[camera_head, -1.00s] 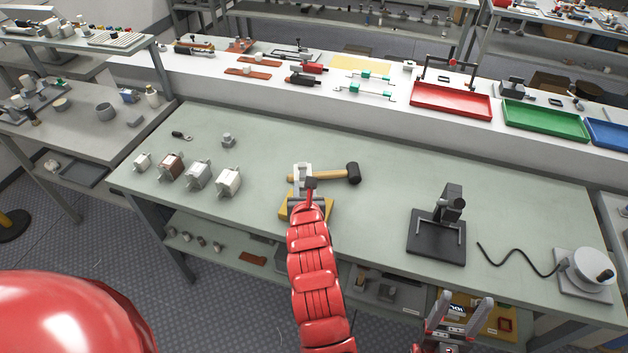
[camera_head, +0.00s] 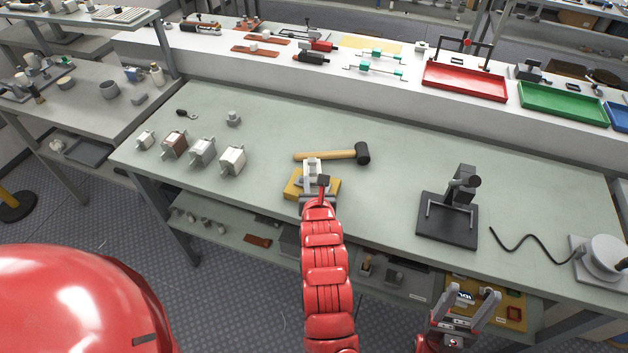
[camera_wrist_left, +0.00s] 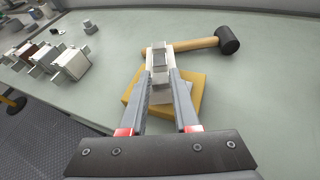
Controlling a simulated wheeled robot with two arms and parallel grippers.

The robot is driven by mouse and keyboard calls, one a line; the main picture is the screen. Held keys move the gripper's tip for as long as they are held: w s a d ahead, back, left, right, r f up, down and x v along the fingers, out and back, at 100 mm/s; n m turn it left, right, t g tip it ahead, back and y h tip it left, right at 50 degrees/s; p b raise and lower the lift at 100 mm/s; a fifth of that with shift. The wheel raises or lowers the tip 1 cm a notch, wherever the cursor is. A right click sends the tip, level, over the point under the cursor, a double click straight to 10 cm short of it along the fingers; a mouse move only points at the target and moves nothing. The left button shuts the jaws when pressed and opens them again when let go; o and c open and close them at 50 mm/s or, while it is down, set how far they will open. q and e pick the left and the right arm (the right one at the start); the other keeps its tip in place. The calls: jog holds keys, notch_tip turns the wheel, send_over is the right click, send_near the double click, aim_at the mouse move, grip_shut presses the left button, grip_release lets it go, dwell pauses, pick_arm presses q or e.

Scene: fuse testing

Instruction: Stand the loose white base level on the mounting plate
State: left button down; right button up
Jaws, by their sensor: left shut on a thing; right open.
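The loose white base (camera_wrist_left: 159,62) is between the fingers of my left gripper (camera_wrist_left: 160,82), which is shut on it. In the head view the white base (camera_head: 312,167) shows just beyond the gripper (camera_head: 313,188), over the yellow mounting plate (camera_head: 293,187). The yellow plate also shows in the left wrist view (camera_wrist_left: 196,88) around and below the base. I cannot tell whether the base touches the plate, and its underside is hidden. My right gripper (camera_head: 474,308) is open and empty in front of the bench's front edge.
A mallet (camera_head: 338,155) lies just behind the plate, its handle close to the base. Several fuse blocks (camera_head: 202,150) stand at the left. A black stand (camera_head: 452,208) is at the right. The bench between plate and stand is clear.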

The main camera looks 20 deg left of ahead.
pick_arm(q)
jog(key=shift+f+b, duration=0.45)
jog(key=shift+f, duration=0.05)
dwell(0.4)
jog(key=c, duration=0.6)
grip_release()
jog(key=shift+s+d+r, duration=0.25)
jog(key=shift+s+d, duration=0.05)
jog(key=shift+s, duration=0.1)
jog(key=p+v, duration=0.9)
jog(key=v, duration=0.7)
jog(key=shift+s+p, duration=0.2)
jog(key=shift+p, duration=0.1)
